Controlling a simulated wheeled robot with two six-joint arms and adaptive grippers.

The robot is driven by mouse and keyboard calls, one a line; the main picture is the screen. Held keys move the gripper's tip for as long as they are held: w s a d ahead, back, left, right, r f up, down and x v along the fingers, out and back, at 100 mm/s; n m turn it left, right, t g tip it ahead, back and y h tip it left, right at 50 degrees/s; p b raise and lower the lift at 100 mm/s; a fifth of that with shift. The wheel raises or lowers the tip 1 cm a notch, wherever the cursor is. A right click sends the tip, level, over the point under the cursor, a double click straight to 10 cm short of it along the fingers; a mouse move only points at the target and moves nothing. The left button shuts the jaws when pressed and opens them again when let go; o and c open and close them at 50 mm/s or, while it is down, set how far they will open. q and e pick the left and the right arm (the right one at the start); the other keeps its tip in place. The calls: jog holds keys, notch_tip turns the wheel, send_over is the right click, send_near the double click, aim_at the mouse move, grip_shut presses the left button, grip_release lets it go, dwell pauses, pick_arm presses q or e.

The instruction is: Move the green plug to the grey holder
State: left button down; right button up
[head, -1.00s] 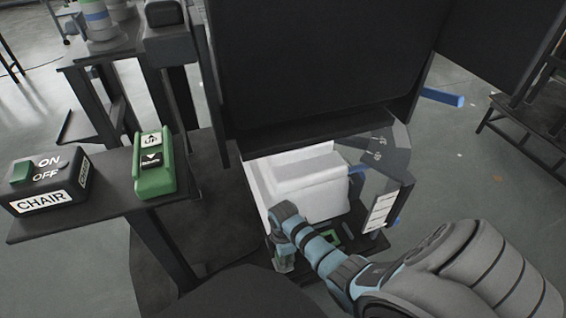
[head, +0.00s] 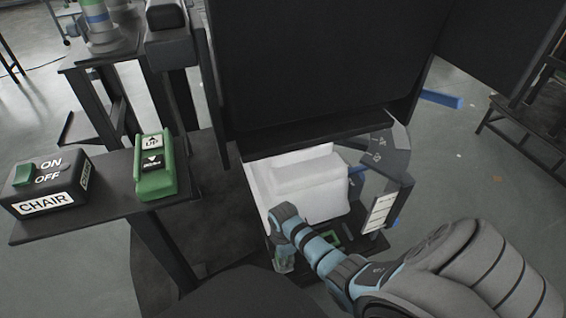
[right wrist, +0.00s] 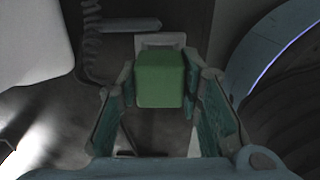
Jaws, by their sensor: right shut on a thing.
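The green plug (right wrist: 160,80) is a block-like piece between the fingers of my right gripper in the right wrist view. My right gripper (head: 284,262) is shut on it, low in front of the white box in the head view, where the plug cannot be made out. A pale grey piece (right wrist: 160,40) shows just behind the plug in the right wrist view; I cannot tell whether it is the grey holder or whether they touch. A green frame-like shape (head: 333,238) lies on the dark base beside my right arm. My left gripper is not in view.
A white box-like form (head: 310,185) stands under a large dark panel (head: 320,60). A shelf at the left carries a CHAIR on/off switch box (head: 48,184) and a green up/down control (head: 155,170). A coiled cable (right wrist: 92,40) hangs left of the plug.

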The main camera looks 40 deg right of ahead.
jog(key=shift+f+b, duration=0.75)
jog(key=shift+f, duration=0.25)
dwell(0.3)
jog(key=o, duration=1.1)
jog(key=shift+o, duration=1.3)
